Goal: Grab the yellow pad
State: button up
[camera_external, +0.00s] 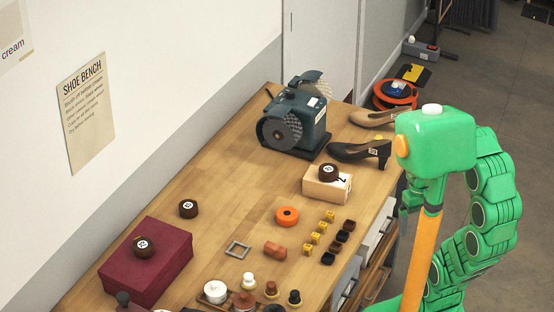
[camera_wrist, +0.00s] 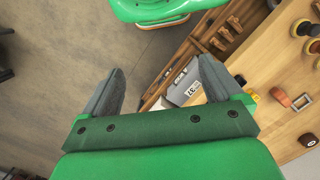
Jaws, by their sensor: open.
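My gripper (camera_wrist: 160,82) is open and empty in the wrist view, its grey fingers wide apart over the floor beside the bench. In the outside view I cannot make out its fingers. Several small yellow blocks (camera_external: 322,226) stand in a row on the bench, beside a row of dark ones. A flat yellow and black piece (camera_external: 413,73) lies on the floor beyond the bench. I cannot tell for certain which is the yellow pad. In the wrist view a bit of yellow (camera_wrist: 252,97) shows at the bench edge, partly hidden by my right finger.
Open floor lies to the right.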

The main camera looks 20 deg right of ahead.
jog(key=shift+c, duration=0.6)
